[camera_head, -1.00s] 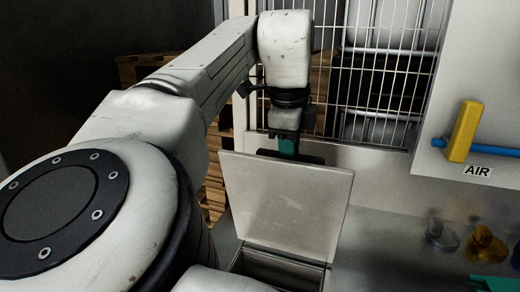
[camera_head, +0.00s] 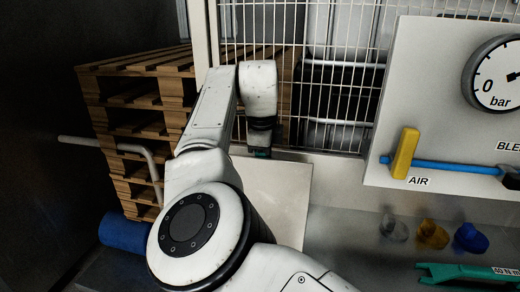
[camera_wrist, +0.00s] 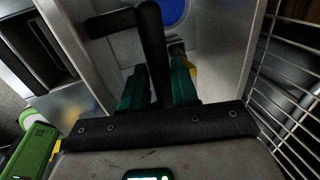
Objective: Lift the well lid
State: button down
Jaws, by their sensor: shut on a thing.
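The well lid (camera_head: 282,199) is a flat pale grey metal panel standing steeply raised in the head view, its lower part hidden behind my arm. My gripper (camera_head: 261,152) is at the lid's top edge, on its far side, with the fingertips mostly hidden there. In the wrist view, my gripper's teal fingers (camera_wrist: 160,86) are shut around a black bar handle (camera_wrist: 151,38). The well opening is hidden in the head view.
Stacked wooden pallets (camera_head: 135,130) stand at left, beside a grey bent pipe (camera_head: 120,146) and a blue cylinder (camera_head: 124,233). A wire mesh (camera_head: 335,80) is behind. At right are a yellow AIR valve handle (camera_head: 405,153), a gauge (camera_head: 497,76) and a teal tool (camera_head: 465,273).

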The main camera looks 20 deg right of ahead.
jog(key=shift+w+d+f, duration=0.15)
jog(key=shift+w+f, duration=0.1)
jog(key=shift+w, duration=0.1)
jog(key=c, duration=1)
grip_release()
jog(key=shift+o, duration=0.2)
jog(key=b+v, duration=0.1)
jog(key=v, duration=0.9)
jog(key=shift+r, duration=0.4)
